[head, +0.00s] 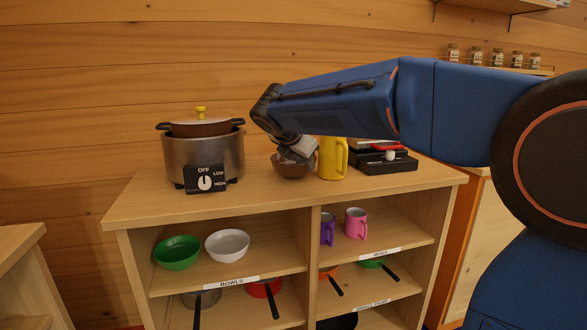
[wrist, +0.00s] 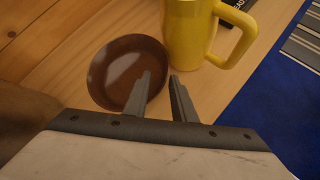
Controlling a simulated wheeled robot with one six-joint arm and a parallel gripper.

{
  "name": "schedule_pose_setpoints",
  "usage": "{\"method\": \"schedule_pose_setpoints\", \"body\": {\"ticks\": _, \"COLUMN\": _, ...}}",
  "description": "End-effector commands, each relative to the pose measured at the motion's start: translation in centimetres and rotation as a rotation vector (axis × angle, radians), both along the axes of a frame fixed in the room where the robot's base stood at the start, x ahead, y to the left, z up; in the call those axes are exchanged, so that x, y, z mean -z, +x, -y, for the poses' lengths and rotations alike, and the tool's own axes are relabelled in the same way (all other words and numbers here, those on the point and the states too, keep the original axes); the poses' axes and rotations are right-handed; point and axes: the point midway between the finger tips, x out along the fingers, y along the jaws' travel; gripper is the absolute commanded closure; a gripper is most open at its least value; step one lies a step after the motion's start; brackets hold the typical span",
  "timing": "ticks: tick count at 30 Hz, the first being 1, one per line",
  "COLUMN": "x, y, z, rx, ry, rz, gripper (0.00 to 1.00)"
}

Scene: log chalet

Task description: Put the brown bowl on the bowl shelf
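The brown bowl (head: 291,169) stands on the cabinet's wooden top, just left of a yellow mug (head: 333,158). My gripper (head: 298,154) is at the bowl and hides part of it. In the wrist view, the two fingers (wrist: 162,88) are apart; the left one overlaps the right part of the brown bowl (wrist: 112,72), and the right one is outside it. I cannot tell whether a finger touches the bowl. The bowl shelf (head: 205,276), labelled BOWLS, is the upper left compartment; a green bowl (head: 177,253) and a white bowl (head: 228,244) stand on it.
The yellow mug (wrist: 187,30) is close beyond the fingers. A slow cooker (head: 203,157) with a lidded pot on top stands at left. A black appliance (head: 387,162) is at right. Purple and pink mugs (head: 356,223) fill part of the upper right compartment. Pans lie below.

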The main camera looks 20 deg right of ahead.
Motion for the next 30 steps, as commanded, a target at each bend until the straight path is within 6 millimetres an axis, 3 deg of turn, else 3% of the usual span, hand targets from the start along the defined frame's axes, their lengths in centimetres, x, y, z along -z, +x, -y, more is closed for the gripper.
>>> {"method": "schedule_pose_setpoints", "body": {"ticks": 9, "x": 2.9, "y": 2.0, "z": 1.9, "rx": 0.001, "ry": -0.001, "rz": -0.002, "gripper": 0.76}}
{"method": "schedule_pose_setpoints", "body": {"ticks": 18, "x": 3.4, "y": 2.4, "z": 2.2, "rx": 0.001, "ry": 0.0, "rz": -0.001, "gripper": 0.76}}
{"method": "schedule_pose_setpoints", "body": {"ticks": 21, "x": 3.4, "y": 2.4, "z": 2.2, "rx": 0.001, "ry": 0.0, "rz": -0.001, "gripper": 1.0}}
{"method": "schedule_pose_setpoints", "body": {"ticks": 30, "x": 3.4, "y": 2.4, "z": 2.2, "rx": 0.001, "ry": -0.001, "rz": -0.001, "gripper": 1.0}}
